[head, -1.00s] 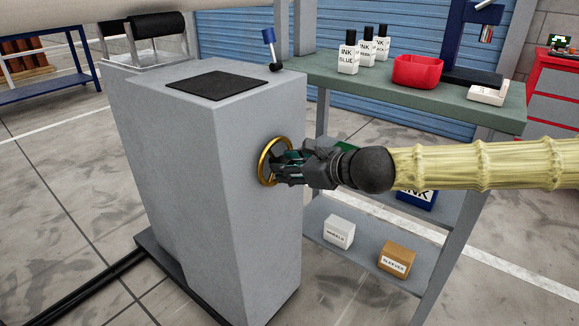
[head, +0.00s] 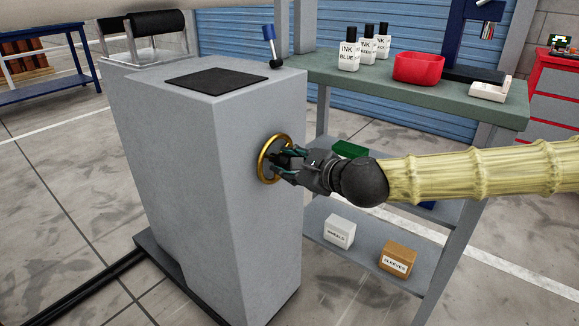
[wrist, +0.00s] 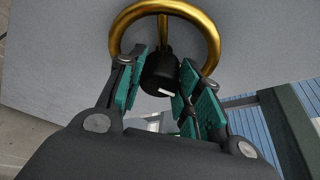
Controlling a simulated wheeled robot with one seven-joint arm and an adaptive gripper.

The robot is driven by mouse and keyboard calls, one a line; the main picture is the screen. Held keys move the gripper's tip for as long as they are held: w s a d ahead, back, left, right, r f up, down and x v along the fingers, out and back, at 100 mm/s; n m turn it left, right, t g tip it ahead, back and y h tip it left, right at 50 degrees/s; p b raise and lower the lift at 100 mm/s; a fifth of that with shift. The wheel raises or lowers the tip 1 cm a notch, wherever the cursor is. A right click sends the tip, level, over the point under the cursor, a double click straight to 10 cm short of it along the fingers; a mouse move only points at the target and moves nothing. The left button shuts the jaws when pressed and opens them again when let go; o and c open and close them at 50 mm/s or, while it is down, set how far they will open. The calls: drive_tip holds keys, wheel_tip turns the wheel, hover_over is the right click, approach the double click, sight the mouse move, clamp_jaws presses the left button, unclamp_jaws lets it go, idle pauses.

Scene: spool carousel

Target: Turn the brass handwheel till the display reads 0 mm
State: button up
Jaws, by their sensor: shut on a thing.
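The brass handwheel (head: 262,150) is on the right side face of the grey cabinet (head: 190,160). In the wrist view its ring and one spoke (wrist: 163,28) show, with a black knob (wrist: 160,72) bearing a white mark in front. My gripper (head: 283,162) is at the wheel. Its teal-padded fingers stand on both sides of the knob and are shut on it. In the head view the fingers hide part of the wheel. No display reading is visible in either view.
A green-topped bench (head: 440,95) stands right of the cabinet, holding ink bottles (head: 348,55) and a red bin (head: 418,67). Its lower shelf holds a white box (head: 339,232) and a brown box (head: 397,259). A blue-handled lever (head: 270,45) rises at the cabinet's top back edge.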

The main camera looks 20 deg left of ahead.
drive_tip(key=n+t+b, duration=0.1)
drive_tip(key=n+t, duration=0.1)
drive_tip(key=n, duration=0.2)
drive_tip(key=shift+s+f, duration=0.1)
drive_tip(key=shift+f, duration=0.05)
drive_tip(key=n+t+y, duration=0.1)
drive_tip(key=n, duration=0.3)
drive_tip(key=shift+t+b, duration=0.4)
drive_tip(key=shift+n, duration=0.4)
drive_tip(key=o, duration=1)
drive_tip(key=v, duration=1.2)
drive_tip(key=shift+f, duration=0.25)
